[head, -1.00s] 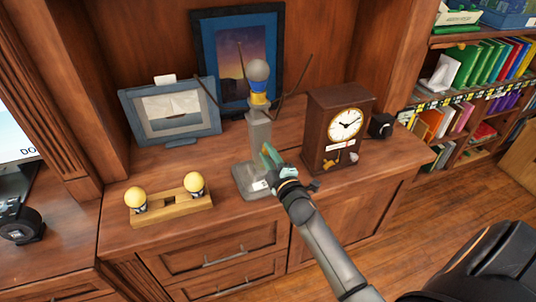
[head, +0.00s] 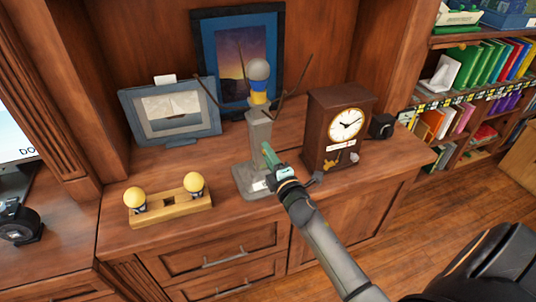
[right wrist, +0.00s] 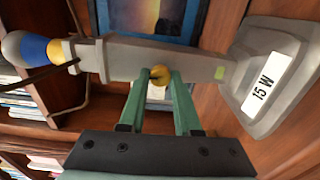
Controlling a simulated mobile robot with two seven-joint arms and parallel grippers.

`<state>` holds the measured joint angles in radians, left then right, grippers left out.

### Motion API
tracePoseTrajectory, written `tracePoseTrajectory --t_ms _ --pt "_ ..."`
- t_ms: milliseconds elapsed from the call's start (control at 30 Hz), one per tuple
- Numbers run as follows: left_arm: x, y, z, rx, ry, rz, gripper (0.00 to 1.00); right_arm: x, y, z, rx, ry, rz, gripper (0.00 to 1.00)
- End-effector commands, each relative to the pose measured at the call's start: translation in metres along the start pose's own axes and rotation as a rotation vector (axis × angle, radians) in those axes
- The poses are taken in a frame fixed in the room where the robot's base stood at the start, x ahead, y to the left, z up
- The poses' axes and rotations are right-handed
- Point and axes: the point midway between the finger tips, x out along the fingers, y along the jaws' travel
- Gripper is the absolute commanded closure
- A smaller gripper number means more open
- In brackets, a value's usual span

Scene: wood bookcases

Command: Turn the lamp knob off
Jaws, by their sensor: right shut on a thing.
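The lamp (head: 258,133) is a grey upright post on a wide base, standing on the wooden cabinet top. A bulb (head: 258,72) with a grey top and blue and yellow bands sits at its upper end. In the right wrist view the lamp (right wrist: 140,60) lies sideways, with a "15 W" label on its base. A small yellow knob (right wrist: 160,74) sticks out of the post. My right gripper (head: 268,152) is at the front of the post; its green fingertips (right wrist: 160,78) are shut on the knob. In the head view the gripper hides the knob. My left gripper is out of view.
A brown clock (head: 338,130) stands close to the right of the lamp. A wooden holder (head: 168,206) with two yellow bulbs lies to the left. Framed pictures (head: 170,110) stand behind. The cabinet top's front strip is mostly clear.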

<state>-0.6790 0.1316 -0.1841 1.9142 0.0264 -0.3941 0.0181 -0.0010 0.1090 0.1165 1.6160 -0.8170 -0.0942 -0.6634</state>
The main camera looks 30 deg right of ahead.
Motion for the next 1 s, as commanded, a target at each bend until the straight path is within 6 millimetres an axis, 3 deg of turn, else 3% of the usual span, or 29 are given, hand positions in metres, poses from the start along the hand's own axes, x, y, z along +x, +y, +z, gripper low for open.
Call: tracePoseTrajectory --t_ms 200,233,467,767,1000 --pt "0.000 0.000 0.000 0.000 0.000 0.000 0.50 0.000 0.000 0.000 -0.002 0.000 0.000 1.00" --pt "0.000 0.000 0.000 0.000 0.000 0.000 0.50 0.000 0.000 0.000 -0.002 0.000 0.000 0.65" --pt "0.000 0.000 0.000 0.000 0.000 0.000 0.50 0.000 0.000 0.000 0.000 0.000 0.000 0.40" --pt "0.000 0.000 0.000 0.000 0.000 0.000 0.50 -0.002 0.000 0.000 0.001 0.000 0.000 0.40" --pt "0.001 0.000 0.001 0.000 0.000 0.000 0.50 -0.032 -0.002 0.000 0.001 0.000 -0.002 0.40"
